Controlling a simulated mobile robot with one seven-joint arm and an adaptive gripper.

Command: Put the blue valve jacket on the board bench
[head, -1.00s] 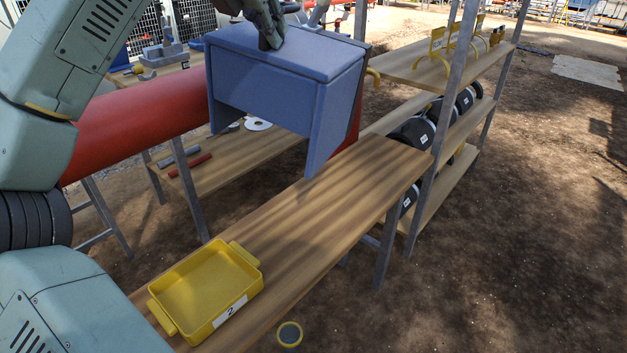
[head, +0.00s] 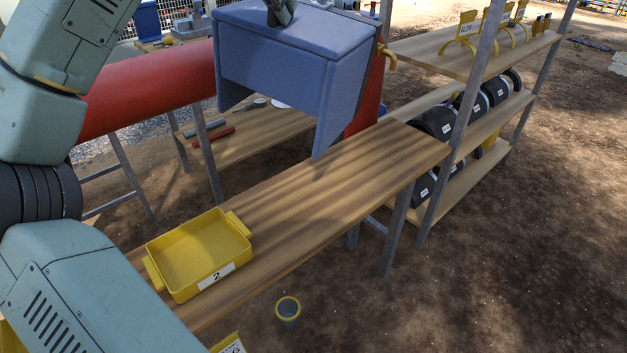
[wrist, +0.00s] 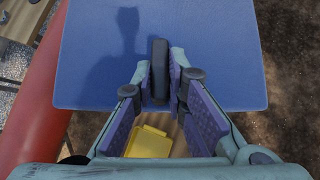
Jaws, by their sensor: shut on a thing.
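The blue valve jacket (head: 270,65) is a blue box-like cover with side panels hanging down. It hangs upright from my gripper (head: 279,12) at the top of the head view. In the wrist view my gripper (wrist: 160,75) is shut on the dark handle on top of the jacket (wrist: 225,50). A wooden-topped bench (head: 330,195) runs across the middle of the head view. The jacket's lower corner appears over its far part, and I cannot tell the gap. No label marks it as the board bench.
A yellow tray (head: 232,248) marked 2 sits on the bench's near end. A red pipe (head: 150,90) runs behind the jacket. A shelf rack (head: 430,45) with dark round items stands at right. A small cup (head: 288,310) is on the ground. The bench's middle is bare.

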